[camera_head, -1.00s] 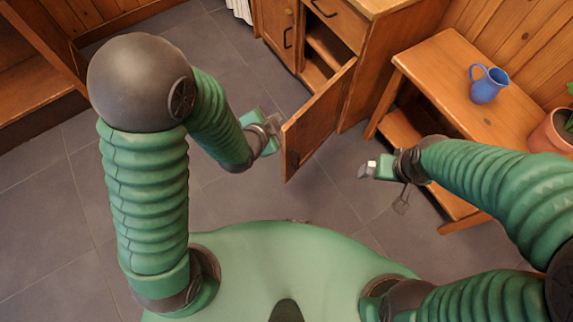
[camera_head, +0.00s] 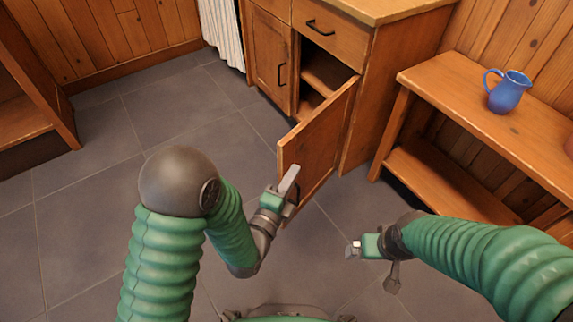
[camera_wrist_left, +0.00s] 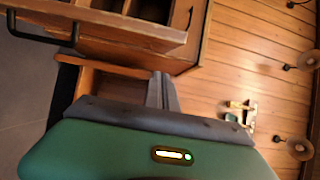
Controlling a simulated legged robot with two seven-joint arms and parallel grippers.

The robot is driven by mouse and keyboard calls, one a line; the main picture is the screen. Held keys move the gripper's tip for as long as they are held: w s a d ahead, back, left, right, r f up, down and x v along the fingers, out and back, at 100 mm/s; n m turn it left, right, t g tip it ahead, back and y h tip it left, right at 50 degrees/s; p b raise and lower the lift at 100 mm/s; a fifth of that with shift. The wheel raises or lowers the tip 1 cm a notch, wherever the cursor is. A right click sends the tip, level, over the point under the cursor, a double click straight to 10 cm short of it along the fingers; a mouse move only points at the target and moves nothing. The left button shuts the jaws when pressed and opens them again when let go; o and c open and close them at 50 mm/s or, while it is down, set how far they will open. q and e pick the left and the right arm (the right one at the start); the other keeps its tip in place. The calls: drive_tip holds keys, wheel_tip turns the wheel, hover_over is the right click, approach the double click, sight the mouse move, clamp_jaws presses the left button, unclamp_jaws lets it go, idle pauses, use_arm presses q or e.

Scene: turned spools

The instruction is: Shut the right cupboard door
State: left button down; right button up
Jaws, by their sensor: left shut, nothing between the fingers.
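The right cupboard door (camera_head: 318,145) of the wooden cupboard (camera_head: 408,75) stands wide open in the head view, swung out towards me. It hangs from the cupboard's right side, and its free edge is at the left. My left gripper (camera_head: 289,181) is shut and empty, and overlaps the lower free-edge part of the door's outer face. I cannot tell whether it touches the door. In the left wrist view its fingers (camera_wrist_left: 162,92) point at blurred wooden panels. My right gripper (camera_head: 355,249) is low, to the right of the door; its jaws are too small to judge.
The left cupboard door (camera_head: 271,60) is closed, with a drawer (camera_head: 330,29) at its upper right. A wooden bench (camera_head: 480,115) bearing a blue jug (camera_head: 507,91) stands at the right. The grey tiled floor (camera_head: 130,155) is clear at the left.

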sight(287, 157)
use_arm(q)
drive_tip(key=w+b, duration=0.1)
drive_tip(key=w, duration=0.2)
drive_tip(key=w+a+b, duration=0.1)
drive_tip(key=w, duration=0.2)
drive_tip(key=shift+a, duration=0.2)
drive_tip(key=shift+b, duration=0.3)
